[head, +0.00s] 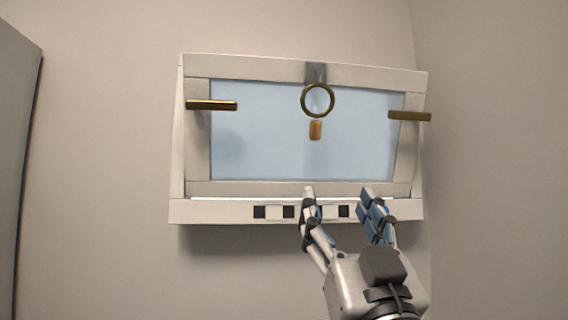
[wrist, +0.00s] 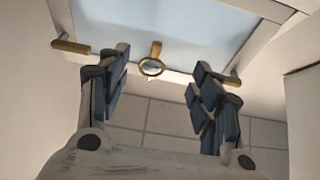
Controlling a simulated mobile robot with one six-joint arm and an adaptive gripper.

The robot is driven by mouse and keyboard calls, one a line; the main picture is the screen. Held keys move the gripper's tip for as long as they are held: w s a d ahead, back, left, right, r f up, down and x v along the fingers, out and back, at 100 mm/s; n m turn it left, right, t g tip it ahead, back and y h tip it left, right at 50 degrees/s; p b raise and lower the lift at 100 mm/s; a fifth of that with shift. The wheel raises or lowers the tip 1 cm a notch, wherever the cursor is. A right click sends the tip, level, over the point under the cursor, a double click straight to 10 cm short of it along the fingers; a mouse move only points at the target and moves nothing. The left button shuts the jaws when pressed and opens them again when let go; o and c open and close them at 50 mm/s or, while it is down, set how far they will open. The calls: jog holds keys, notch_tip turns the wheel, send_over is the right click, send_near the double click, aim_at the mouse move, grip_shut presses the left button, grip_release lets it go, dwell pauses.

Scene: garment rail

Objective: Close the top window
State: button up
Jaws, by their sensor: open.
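The top window (head: 290,185) is a white-framed pane of pale blue glass high on the wall. Its sash looks tilted out of the outer frame, with a gap showing along its lower edge. A brass ring (head: 331,107) hangs at its top middle with a small orange-brown piece (head: 315,130) below. Brass bar handles sit at the left (head: 211,105) and right (head: 409,116). My gripper (head: 338,192) is open and empty, in front of the window's lower edge. In the wrist view, the ring (wrist: 151,67) shows beyond and between the open fingers (wrist: 155,85), apart from them.
The lower sill (head: 200,211) carries a row of dark and light squares, partly hidden by my fingers. A tall grey panel (head: 15,150) stands at the far left. The wall around the window is bare. Pale tiles (wrist: 165,118) show behind the fingers in the wrist view.

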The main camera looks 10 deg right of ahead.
jog(key=t+p, duration=0.1)
send_near(317, 128)
jog(key=p+x, duration=0.5)
jog(key=x, duration=0.5)
jog(key=shift+w+r, duration=0.1)
jog(key=shift+c, duration=0.3)
